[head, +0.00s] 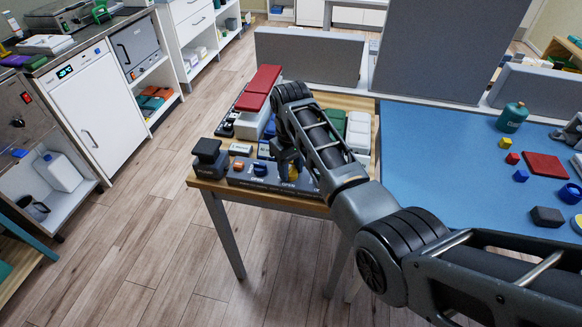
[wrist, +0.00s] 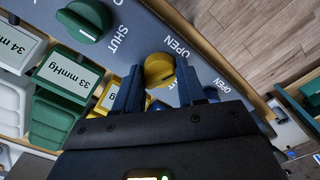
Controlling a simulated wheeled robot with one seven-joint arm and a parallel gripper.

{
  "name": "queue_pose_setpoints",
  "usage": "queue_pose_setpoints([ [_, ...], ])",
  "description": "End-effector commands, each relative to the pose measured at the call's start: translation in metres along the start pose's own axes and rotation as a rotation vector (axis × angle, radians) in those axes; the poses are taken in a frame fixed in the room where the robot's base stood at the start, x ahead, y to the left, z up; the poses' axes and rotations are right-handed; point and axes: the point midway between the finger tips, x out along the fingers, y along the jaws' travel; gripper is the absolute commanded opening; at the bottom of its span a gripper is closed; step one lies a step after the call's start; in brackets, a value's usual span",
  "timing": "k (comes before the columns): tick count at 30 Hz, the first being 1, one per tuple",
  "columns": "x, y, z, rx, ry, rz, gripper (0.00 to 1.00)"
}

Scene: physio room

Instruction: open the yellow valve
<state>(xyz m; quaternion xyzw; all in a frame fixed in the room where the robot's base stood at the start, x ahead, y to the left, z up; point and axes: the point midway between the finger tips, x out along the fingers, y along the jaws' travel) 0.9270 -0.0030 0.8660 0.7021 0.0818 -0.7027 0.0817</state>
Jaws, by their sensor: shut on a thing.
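The yellow valve (wrist: 158,68) is a round knob on a grey panel (wrist: 211,62). It shows between my two fingers in the wrist view, and a small part of it shows in the head view (head: 293,173). My gripper (wrist: 158,84) is shut on the yellow valve, one finger on each side. The word OPEN is printed beside the knob. I cannot tell clearly which way its handle points. In the head view my gripper (head: 289,164) is low over the panel, and my arm hides the panel's right part.
A green knob (wrist: 84,20) is on the same panel, with the word SHUT near it. A blue knob (head: 260,168) is on the other side. A blue mat (head: 430,150) lies to the right. The floor in front is clear.

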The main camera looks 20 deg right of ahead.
Motion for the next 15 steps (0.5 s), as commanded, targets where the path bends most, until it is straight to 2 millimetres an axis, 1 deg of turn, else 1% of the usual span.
queue_pose_setpoints([
  [6, -0.0008, 0.0006, -0.0008, -0.161, 0.003, 0.002, 0.09],
  [15, -0.0009, 0.0006, -0.001, -0.295, 0.003, 0.002, 0.09],
])
